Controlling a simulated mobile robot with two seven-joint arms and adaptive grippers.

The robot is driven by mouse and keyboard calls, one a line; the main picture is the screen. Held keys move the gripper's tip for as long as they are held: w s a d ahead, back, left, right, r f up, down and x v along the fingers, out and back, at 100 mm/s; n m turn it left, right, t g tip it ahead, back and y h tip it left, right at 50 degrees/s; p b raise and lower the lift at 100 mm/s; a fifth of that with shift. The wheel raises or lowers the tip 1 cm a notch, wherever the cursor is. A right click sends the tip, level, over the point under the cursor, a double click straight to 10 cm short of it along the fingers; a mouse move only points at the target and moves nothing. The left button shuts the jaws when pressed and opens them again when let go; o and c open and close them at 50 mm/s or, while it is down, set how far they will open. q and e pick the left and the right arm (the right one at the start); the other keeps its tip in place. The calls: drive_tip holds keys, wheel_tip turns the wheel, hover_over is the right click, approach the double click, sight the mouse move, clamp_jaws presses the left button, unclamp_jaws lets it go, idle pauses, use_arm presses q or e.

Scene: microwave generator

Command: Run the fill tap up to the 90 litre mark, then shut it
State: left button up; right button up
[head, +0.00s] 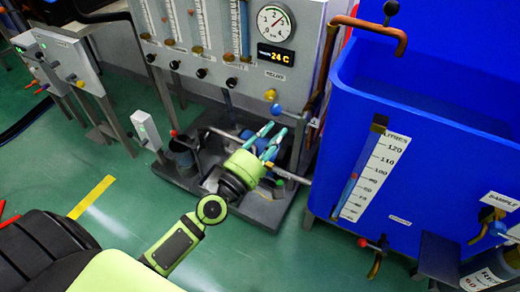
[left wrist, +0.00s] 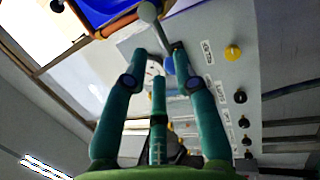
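The blue tank (head: 440,100) stands at the right in the head view, with a white litre scale (head: 378,175) on its front. A red marker (head: 354,176) sits in the sight tube near the 90 figure; its exact reading is too small to tell. A copper spout (head: 375,30) bends over the tank, with a dark ball handle (head: 391,8) above it. My left gripper (head: 276,131) is just below that knob, fingers spread; contact cannot be told. It also shows in the left wrist view (left wrist: 158,62).
The grey panel (head: 220,55) carries flow tubes, a round gauge (head: 275,22) and a yellow knob (head: 270,95). A red-handled drain tap (head: 375,243) juts from the tank's front. Green floor is open at the lower middle.

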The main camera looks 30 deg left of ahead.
use_arm(q)
drive_tip(key=shift+v, duration=2.75)
